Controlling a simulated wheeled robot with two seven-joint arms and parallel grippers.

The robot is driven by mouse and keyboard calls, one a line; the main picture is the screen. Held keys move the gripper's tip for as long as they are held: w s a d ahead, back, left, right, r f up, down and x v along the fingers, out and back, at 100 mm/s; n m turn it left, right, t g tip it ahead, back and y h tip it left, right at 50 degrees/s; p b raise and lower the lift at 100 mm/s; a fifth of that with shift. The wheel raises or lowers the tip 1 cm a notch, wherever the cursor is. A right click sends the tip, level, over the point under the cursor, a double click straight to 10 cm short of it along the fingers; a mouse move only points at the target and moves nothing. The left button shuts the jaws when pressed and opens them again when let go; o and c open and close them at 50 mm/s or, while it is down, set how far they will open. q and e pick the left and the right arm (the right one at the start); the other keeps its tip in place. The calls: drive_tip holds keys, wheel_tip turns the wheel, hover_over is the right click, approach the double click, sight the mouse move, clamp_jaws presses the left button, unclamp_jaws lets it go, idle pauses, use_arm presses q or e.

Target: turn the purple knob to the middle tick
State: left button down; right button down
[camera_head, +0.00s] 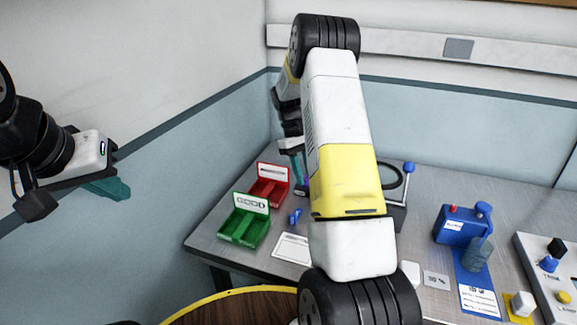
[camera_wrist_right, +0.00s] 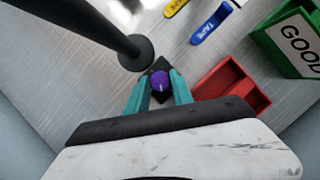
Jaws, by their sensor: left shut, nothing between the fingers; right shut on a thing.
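The purple knob (camera_wrist_right: 159,79) shows in the right wrist view, sitting on a small dark base (camera_wrist_right: 160,66) on the metal bench. My right gripper (camera_wrist_right: 160,90) has its teal fingers on both sides of the knob and is shut on it. No tick marks are readable around the knob. My left gripper (camera_head: 118,190) is shut and empty, in the air at the far left, away from the bench.
A red bin (camera_head: 284,172) and a green bin (camera_head: 225,234) stand left of my right arm. In the wrist view, a dark post (camera_wrist_right: 136,50) rises close beside the knob. A blue device (camera_head: 452,226) and a control panel (camera_head: 535,255) are at right.

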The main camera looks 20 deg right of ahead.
drive_tip(key=m+y, duration=0.1)
drive_tip(key=m, duration=0.1)
drive_tip(key=m+y, duration=0.1)
drive_tip(key=m, duration=0.2)
drive_tip(key=shift+d+m, duration=0.2)
drive_tip(key=shift+m, duration=0.1)
drive_tip(key=shift+d+m+y, duration=0.1)
drive_tip(key=shift+m+y, duration=0.8)
drive_tip(key=shift+m, duration=1.3)
drive_tip(key=c, duration=1.1)
unclamp_jaws()
drive_tip(key=shift+r, duration=0.1)
drive_tip(key=v, duration=0.7)
drive_tip(key=shift+d+r, duration=0.1)
drive_tip(key=shift+r, duration=0.25)
